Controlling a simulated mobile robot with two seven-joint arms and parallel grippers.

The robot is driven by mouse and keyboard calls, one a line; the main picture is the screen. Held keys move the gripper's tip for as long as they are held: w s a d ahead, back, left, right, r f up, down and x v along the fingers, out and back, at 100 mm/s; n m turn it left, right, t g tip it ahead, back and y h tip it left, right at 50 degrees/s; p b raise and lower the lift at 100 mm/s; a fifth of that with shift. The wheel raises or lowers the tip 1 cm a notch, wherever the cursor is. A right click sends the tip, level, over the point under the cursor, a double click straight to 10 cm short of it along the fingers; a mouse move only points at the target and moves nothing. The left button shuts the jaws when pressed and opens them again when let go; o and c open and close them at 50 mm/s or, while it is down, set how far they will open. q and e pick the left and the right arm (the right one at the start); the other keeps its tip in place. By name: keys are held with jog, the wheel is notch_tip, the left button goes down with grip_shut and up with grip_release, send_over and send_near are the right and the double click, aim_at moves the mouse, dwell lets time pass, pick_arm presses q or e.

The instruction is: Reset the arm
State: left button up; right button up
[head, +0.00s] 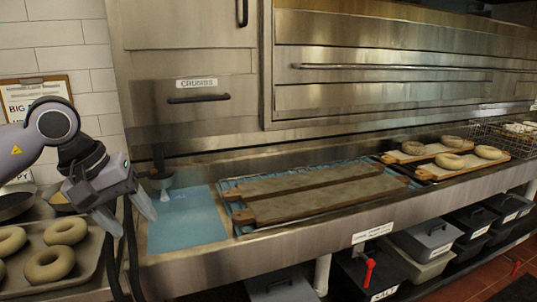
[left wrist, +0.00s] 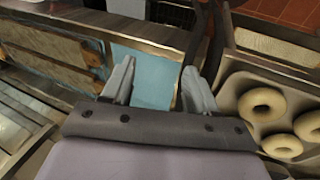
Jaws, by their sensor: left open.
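My left gripper (head: 130,212) is at the left of the head view, raised near the counter's left end, between the bagel tray and the blue mat (head: 186,217). Its two fingers are apart with nothing between them. In the left wrist view the left gripper (left wrist: 158,80) also shows open and empty, with the blue mat (left wrist: 145,75) beyond the fingers. My right gripper is not in view.
A metal tray (head: 92,284) with several bagels is at the lower left. Two long boards (head: 310,180) lie on a rack mid-counter. More bagels on boards (head: 447,160) sit at the right, beside a wire basket (head: 500,135). Lidded bins (head: 425,240) stand below.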

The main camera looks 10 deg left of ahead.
pick_arm(q)
jog(key=s+d+f+n+h+p, duration=0.1)
jog(key=s+d+n+h, duration=0.2)
jog(key=d+n+h, duration=0.7)
jog(key=s+d+f+n+h+p, duration=0.1)
jog(key=s+d+n+h+p, duration=0.15)
jog(key=d+n+h, duration=0.75)
jog(key=a+f+n+t+y, duration=0.2)
jog(key=f+n+t+y, duration=0.3)
jog(key=n, duration=0.5)
jog(key=w+a+f+n+t+y+p, duration=0.15)
jog(key=f+n+t+y, duration=0.3)
jog(key=n, duration=0.65)
jog(key=a+f+n+t+y, duration=0.2)
jog(key=f+n+t+y, duration=0.25)
jog(key=n, duration=0.55)
jog(key=s+a+f+n+g+y, duration=0.2)
jog(key=s+f+n+g+y, duration=0.1)
jog(key=s+f+n, duration=0.3)
jog(key=s+a+f+n+g+y, duration=0.3)
jog(key=s+f+n, duration=0.4)
jog(key=f, duration=0.4)
jog(key=shift+s+a+n+g+p, duration=0.15)
jog(key=shift+s+n+g+p, duration=0.15)
jog(key=shift+s+g+p, duration=0.25)
